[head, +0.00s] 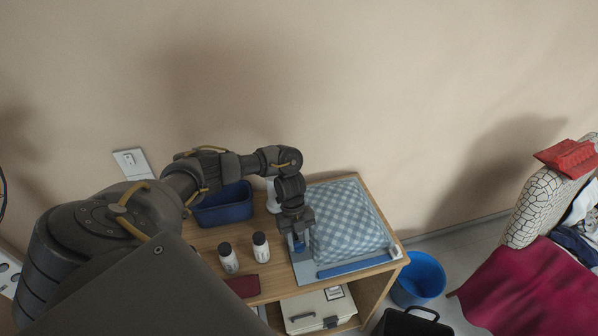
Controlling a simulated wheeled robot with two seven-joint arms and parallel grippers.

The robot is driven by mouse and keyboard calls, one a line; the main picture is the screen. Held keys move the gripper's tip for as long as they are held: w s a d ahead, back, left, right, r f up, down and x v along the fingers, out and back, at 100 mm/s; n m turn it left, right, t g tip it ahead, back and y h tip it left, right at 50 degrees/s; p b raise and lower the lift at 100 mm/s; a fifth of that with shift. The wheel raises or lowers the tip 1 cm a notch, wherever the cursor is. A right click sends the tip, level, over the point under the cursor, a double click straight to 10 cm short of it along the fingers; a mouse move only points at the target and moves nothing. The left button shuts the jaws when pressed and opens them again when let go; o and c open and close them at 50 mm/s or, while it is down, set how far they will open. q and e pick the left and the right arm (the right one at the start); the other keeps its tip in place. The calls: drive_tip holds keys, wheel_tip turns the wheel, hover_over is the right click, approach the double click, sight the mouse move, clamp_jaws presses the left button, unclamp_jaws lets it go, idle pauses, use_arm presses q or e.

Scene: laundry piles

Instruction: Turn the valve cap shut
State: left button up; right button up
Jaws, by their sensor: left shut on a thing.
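My left gripper (298,240) points down at the left edge of a blue-and-white checked, pillow-like bag (350,222). It is shut on a small blue piece, which I take to be the valve cap (299,247). The fingers hide most of the cap, so I cannot tell how far it is turned. The bag lies on a light grey board (309,272) on top of a wooden cabinet. A blue bar (354,265) runs along the board's front edge. My right gripper is not in view.
Two white bottles with dark caps (229,258) (261,247) stand left of the board. A dark blue bin (224,205) sits behind them. A dark red cloth (243,287) lies at the front. A blue bucket (419,279) stands on the floor to the right.

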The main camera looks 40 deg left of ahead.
use_arm(q)
drive_tip(key=n+p, duration=0.2)
drive_tip(key=n+t+p, duration=0.1)
drive_tip(key=n+p, duration=0.1)
drive_tip(key=shift+s+r+n+t+h, duration=0.2)
drive_tip(key=shift+n+t+h, duration=0.1)
drive_tip(key=shift+h, duration=0.1)
drive_tip(key=shift+a+f+n+t+p, duration=0.15)
drive_tip(key=shift+n+t+p, duration=0.45)
drive_tip(key=shift+n+p, duration=0.95)
drive_tip(key=shift+f+n, duration=0.1)
drive_tip(key=shift+n, duration=0.15)
drive_tip(key=o, duration=1)
